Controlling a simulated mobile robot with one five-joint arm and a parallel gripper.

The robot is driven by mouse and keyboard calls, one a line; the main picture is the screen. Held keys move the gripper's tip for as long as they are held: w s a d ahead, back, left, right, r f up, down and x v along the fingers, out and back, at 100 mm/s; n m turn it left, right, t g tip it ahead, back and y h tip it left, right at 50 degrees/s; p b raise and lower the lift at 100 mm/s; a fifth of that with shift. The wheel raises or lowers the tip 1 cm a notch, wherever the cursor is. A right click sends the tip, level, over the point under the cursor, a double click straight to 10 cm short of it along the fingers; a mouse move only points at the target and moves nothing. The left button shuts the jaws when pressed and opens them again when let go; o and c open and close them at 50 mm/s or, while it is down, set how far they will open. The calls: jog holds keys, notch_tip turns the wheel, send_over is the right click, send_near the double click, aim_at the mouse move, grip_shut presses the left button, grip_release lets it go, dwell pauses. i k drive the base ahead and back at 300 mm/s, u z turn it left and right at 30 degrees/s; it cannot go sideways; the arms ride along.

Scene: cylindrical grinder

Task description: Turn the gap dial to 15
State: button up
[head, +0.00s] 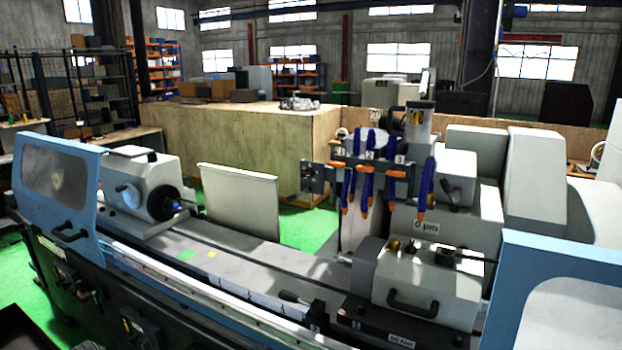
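I cannot make out a dial marked as the gap dial, nor any number 15. The cylindrical grinder (230,275) fills the lower part of the head view. Small round parts show on its white headstock (140,180) at the left. A small dark control box (318,178) with knob-like parts sits left of the blue hoses. Which of these, if any, is the gap dial cannot be told at this size. My gripper does not show in this view.
Blue hoses with orange tips (368,175) hang over the grinder's right side. A white housing with a black handle (425,285) stands below them. Blue-framed guards stand at left (88,190) and right (510,290). Green floor (40,290) shows at lower left.

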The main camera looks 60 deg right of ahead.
aim_at(309, 172)
jog(key=u, duration=0.1)
jog(key=i, duration=0.9)
jog(key=z, duration=0.1)
